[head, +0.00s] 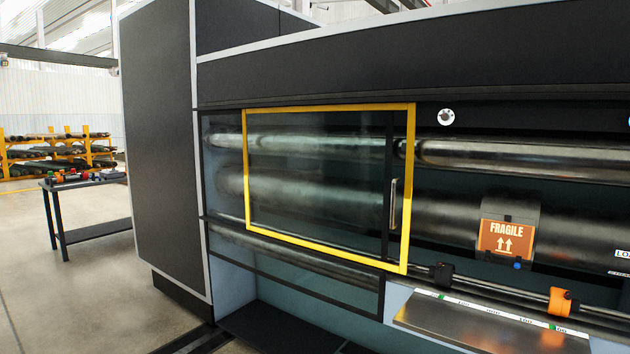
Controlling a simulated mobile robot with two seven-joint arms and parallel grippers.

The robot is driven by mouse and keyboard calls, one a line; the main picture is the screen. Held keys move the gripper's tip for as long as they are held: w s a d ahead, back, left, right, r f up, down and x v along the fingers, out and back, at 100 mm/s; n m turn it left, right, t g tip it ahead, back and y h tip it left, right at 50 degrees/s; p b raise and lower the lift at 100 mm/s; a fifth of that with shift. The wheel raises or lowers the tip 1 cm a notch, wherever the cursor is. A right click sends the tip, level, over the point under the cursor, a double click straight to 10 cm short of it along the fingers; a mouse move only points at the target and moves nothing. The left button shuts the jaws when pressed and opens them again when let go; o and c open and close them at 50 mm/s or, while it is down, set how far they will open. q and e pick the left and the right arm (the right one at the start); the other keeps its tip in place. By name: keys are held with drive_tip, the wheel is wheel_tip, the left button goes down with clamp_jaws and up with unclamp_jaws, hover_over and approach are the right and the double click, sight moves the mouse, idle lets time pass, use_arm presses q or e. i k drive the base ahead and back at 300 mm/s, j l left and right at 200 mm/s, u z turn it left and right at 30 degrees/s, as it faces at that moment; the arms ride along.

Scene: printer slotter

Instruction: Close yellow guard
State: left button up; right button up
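The yellow guard (407,215) is a clear panel in a yellow frame on the front of the dark machine. It covers part of the left half of the opening, in front of the long metal rollers. A strip of opening shows to the left of its frame, and the opening to its right is uncovered. A vertical metal handle (393,204) sits near the guard's right edge on a dark upright bar. Neither of my grippers is in view.
The machine's tall dark side cabinet (160,150) stands left. An orange FRAGILE label (506,238) and an orange clamp (560,301) on a rod are to the guard's right. A metal shelf (470,325) juts out below. A dark table (85,182) stands far left; the floor between is clear.

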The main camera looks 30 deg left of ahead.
sight(408, 147)
drive_tip(key=i+j+u, duration=0.1)
drive_tip(key=i+j, duration=0.4)
drive_tip(key=i+j+u, duration=0.1)
drive_tip(key=i+j, duration=0.35)
drive_tip(key=i, duration=0.2)
